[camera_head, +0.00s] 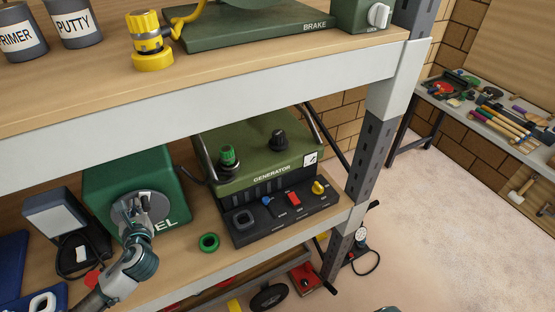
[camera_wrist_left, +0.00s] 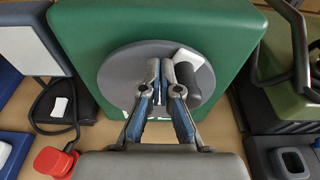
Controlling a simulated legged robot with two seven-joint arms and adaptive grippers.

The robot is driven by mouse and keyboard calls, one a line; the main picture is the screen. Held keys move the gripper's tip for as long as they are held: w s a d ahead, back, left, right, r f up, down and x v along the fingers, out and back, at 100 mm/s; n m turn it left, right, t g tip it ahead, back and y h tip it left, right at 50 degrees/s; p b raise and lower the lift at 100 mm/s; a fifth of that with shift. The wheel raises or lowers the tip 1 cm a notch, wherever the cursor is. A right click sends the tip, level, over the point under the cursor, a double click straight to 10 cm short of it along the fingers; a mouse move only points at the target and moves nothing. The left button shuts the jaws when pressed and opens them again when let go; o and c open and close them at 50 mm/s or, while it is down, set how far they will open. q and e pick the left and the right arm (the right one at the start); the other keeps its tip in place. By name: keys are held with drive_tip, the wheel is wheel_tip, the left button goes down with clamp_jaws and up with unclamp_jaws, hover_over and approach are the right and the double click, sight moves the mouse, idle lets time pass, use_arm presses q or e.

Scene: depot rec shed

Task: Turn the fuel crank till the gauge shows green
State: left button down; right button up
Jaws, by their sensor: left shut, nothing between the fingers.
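The fuel box (camera_head: 105,180) is a green case with letters ending in "EL", on the lower shelf. On its front is the crank, a round grey disc (camera_head: 153,203) that also shows in the wrist view (camera_wrist_left: 120,70). A dark grip (camera_wrist_left: 208,78) stands off the disc's right side. My left gripper (camera_head: 131,208) is in front of the disc, its fingers (camera_wrist_left: 166,68) shut and empty, just left of the grip; I cannot tell if they touch it.
A black switch panel (camera_head: 283,217) stands right of the box, with a green ring (camera_head: 209,242) before it. A grey lamp-like unit (camera_head: 57,215) and a red cap (camera_wrist_left: 53,161) are at the left. The upper shelf's edge (camera_head: 220,85) runs above. A shelf post (camera_head: 363,150) stands right.

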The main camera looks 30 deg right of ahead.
sight(157, 199)
use_arm(q)
drive_tip(key=shift+d, duration=0.1)
drive_tip(key=shift+d+f+p, duration=0.2)
drive_tip(key=shift+d+p, duration=0.1)
drive_tip(key=shift+d, duration=0.65)
drive_tip(key=shift+d+f, duration=0.3)
drive_tip(key=shift+d, duration=0.2)
drive_tip(key=shift+d+f, duration=0.3)
drive_tip(key=shift+d, duration=0.2)
drive_tip(key=shift+s, duration=0.1)
drive_tip(key=shift+d+f, duration=0.75)
drive_tip(key=shift+f, duration=0.05)
